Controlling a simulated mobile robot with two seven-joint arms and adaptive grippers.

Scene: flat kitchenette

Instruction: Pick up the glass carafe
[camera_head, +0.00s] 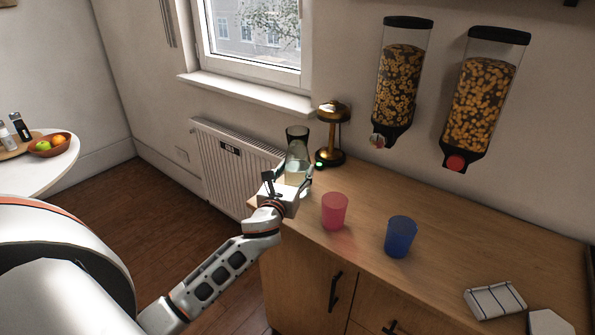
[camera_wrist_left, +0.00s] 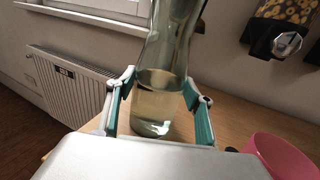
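The glass carafe (camera_head: 297,143) stands upright at the left end of the wooden counter, partly filled with clear, slightly yellowish liquid. My left gripper (camera_head: 287,180) is in front of it and hides part of its lower body. In the left wrist view the carafe (camera_wrist_left: 160,100) is between the two fingers of my left gripper (camera_wrist_left: 159,80), one on each side. The fingers are spread, and I cannot tell whether either touches the glass. The carafe's base appears to rest on the counter. My right gripper is not in view.
A brass lamp (camera_head: 332,135) stands just right of the carafe. A pink cup (camera_head: 334,211) and a blue cup (camera_head: 400,237) are on the counter (camera_head: 450,250). Two cereal dispensers (camera_head: 400,85) hang on the wall. A radiator (camera_head: 235,165) is behind, left of the counter.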

